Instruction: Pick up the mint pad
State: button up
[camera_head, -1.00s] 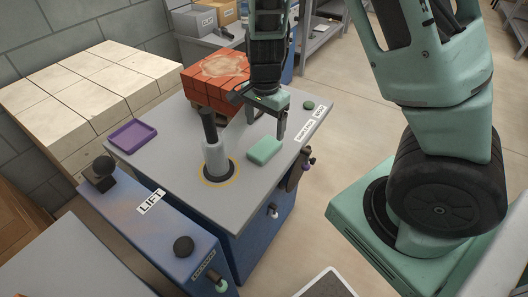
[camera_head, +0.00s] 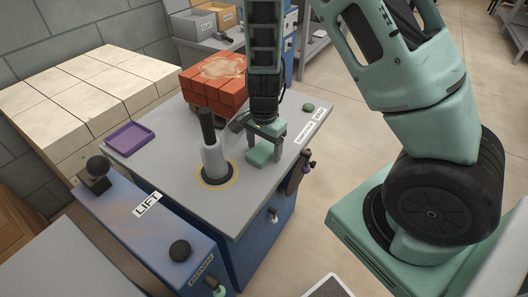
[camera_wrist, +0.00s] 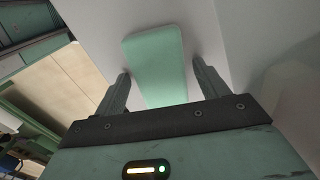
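The mint pad (camera_head: 259,153) is a small pale green block lying on the grey table top (camera_head: 200,205), to the right of the grey post. My gripper (camera_head: 264,148) is directly over it, pointing down, with its fingers on either side of the pad. In the wrist view the mint pad (camera_wrist: 157,60) lies between the two dark fingers of my gripper (camera_wrist: 160,85). A gap shows between each finger and the pad, so the gripper is open. Whether the fingertips touch the table is not clear.
A grey post with a black top (camera_head: 211,150) stands close to the left of the pad. A stack of red bricks (camera_head: 215,83) is behind. A purple tray (camera_head: 130,138) lies at the table's left. A small green round thing (camera_head: 308,107) is near the back right edge.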

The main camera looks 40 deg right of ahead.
aim_at(264, 149)
jog(key=c, duration=0.8)
jog(key=shift+o, duration=0.2)
jog(key=shift+r, duration=0.1)
notch_tip(264, 149, up, 10)
jog(key=p, duration=0.2)
jog(key=shift+p, duration=0.3)
